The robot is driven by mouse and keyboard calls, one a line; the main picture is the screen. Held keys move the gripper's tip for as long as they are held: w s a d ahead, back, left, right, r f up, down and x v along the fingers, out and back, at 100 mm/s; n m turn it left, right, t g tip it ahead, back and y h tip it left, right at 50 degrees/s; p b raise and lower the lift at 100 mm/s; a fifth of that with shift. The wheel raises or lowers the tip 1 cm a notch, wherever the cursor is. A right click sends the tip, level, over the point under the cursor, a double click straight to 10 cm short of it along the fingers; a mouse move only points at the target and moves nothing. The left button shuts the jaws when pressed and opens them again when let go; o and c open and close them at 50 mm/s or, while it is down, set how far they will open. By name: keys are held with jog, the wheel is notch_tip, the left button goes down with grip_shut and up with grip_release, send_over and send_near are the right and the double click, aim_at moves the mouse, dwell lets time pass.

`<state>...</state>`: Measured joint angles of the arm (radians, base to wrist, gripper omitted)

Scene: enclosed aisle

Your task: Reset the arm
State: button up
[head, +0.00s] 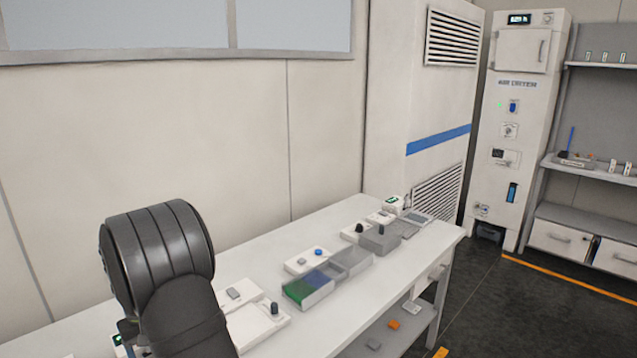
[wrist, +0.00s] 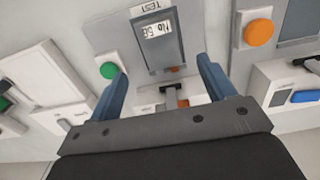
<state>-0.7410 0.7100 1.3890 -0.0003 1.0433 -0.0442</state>
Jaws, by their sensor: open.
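My gripper (wrist: 165,82) shows in the wrist view with its two blue fingers spread apart and nothing held between them. Beyond the fingers is a grey test panel (wrist: 128,38) with a small display (wrist: 157,42) and a green button (wrist: 110,70). A dark lever-like part shows between the fingers; I cannot tell whether they touch anything. In the head view my dark arm (head: 165,270) rises at the lower left over the white bench (head: 350,290). The gripper itself is hidden or outside that view.
The bench holds a divided tray (head: 308,291) with green and blue sections, a white box with a blue button (head: 318,252) and a grey block (head: 380,239). A wall (head: 180,130) stands behind the bench. A white cabinet (head: 515,130) and shelves stand at right. Dark floor is open there.

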notch_tip(320, 180, down, 8)
jog(key=shift+r, duration=0.15)
notch_tip(320, 180, up, 4)
jog(key=shift+f, duration=0.1)
jog(key=w+d+r, duration=0.2)
jog(key=d+r, duration=0.5)
jog(key=d, duration=0.4)
jog(key=s+f, duration=0.1)
jog(key=s, duration=1.4)
jog(key=shift+n, duration=0.3)
jog(key=s+a+f, duration=0.1)
jog(key=a+f, duration=0.1)
jog(key=a, duration=0.1)
jog(key=s+a+f, duration=0.2)
jog(key=a+f, duration=0.1)
jog(key=s+a+f, duration=0.2)
jog(key=a, duration=0.2)
jog(key=shift+f, duration=0.35)
jog(key=shift+w+d+f, duration=0.1)
jog(key=shift+d+f, duration=0.05)
jog(key=shift+f, duration=1.15)
